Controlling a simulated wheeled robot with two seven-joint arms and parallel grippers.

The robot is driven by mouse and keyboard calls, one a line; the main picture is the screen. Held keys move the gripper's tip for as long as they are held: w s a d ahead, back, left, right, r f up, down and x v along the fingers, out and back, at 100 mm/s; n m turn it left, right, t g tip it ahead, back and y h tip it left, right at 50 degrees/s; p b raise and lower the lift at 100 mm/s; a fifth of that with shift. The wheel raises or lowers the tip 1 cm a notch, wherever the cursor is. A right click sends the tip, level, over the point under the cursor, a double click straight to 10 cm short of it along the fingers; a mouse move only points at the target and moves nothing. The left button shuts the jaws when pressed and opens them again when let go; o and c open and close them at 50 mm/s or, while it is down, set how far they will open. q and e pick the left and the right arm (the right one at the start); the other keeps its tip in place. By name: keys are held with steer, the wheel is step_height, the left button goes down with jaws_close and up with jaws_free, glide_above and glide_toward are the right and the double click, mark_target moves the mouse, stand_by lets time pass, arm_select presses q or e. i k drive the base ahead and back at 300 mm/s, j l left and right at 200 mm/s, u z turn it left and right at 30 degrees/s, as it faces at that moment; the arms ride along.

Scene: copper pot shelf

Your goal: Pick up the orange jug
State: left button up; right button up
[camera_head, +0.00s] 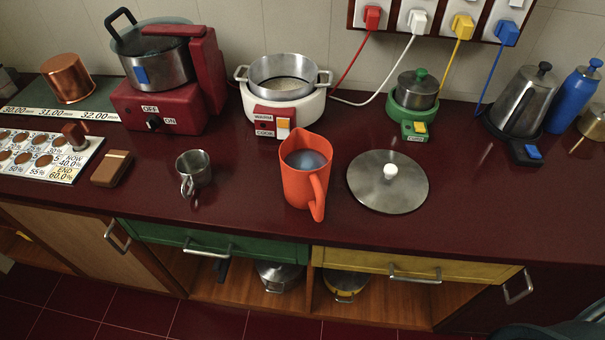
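The orange jug (298,184) stands upright on the dark red counter, near the middle of the camera_head view. Its open top shows a greyish liquid or inner surface. Its handle is on the right front side, facing the counter's front edge. Neither of my grippers can be made out in this view. Nothing is touching the jug.
A steel lid (387,190) with a white knob lies right of the jug. A small metal cup (193,170) stands to its left. A white cooker (287,107) is close behind it. The counter (250,217) in front is clear. A kettle (521,102) stands back right.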

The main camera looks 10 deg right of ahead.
mark_target(305, 157)
steer(key=j+z, duration=0.2)
steer(key=z, duration=0.2)
steer(key=j+z, duration=0.25)
steer(key=z, duration=0.2)
steer(key=j+z, duration=0.25)
steer(key=j, duration=0.4)
steer(key=k+j+z, duration=0.25)
steer(key=j, duration=0.4)
steer(key=k+j, duration=0.1)
steer(key=j, duration=0.8)
steer(key=k+j, duration=0.15)
steer(key=j, duration=0.25)
steer(key=k+j, duration=0.1)
steer(key=j, duration=0.35)
steer(key=z, duration=0.05)
